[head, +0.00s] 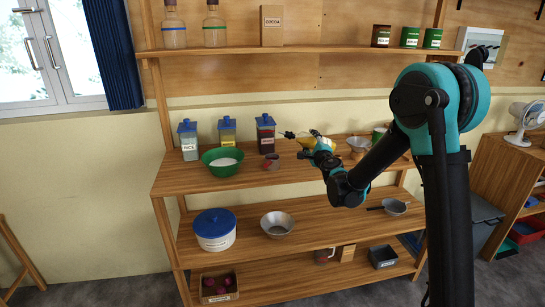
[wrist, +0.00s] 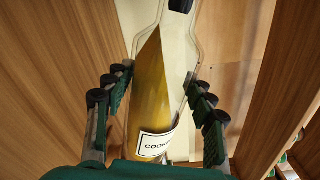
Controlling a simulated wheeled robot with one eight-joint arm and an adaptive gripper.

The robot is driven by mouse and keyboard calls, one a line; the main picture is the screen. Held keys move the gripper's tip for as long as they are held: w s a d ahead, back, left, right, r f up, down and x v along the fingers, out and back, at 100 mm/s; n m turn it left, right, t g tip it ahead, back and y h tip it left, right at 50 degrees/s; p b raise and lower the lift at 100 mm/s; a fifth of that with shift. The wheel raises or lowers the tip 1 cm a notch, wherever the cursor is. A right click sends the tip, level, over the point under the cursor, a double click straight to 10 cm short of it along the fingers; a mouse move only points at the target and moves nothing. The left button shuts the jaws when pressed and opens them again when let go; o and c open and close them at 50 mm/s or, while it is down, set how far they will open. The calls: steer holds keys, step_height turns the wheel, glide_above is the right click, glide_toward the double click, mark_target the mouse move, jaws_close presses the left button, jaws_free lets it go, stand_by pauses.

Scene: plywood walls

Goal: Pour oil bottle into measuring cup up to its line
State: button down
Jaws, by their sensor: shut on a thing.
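The oil bottle (wrist: 150,100) is clear, with yellow oil and a white label starting "COOK". It lies between the fingers of my gripper (wrist: 160,98) in the wrist view, and the grip is shut on it. The oil surface slants, and the clear neck with a dark end points away from my wrist. A small clear cup with reddish marking (head: 271,162), probably the measuring cup, stands below and left of the neck. Its line and contents are too small to read.
Behind the cup stand blue-lidded jars (head: 266,137) and a yellow-filled jar (head: 227,131). A green bowl (head: 222,162) is to the left. Bowls (head: 358,146) stand to the right. An upper shelf (head: 340,50) with bottles and tins hangs above.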

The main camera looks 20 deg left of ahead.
steer(key=shift+r, duration=0.25)
stand_by(0.4)
steer(key=shift+s+a+f+n, duration=0.1)
steer(key=shift+a+f+n, duration=0.05)
steer(key=shift+f+n, duration=0.4)
steer(key=shift+a+f+n, duration=0.1)
steer(key=shift+f+n, duration=0.35)
steer(key=shift+f, duration=0.1)
stand_by(1.5)
steer(key=shift+r+n+p, duration=0.25)
steer(key=shift+n+p, duration=0.4)
steer(key=shift+n, duration=0.15)
stand_by(3.9)
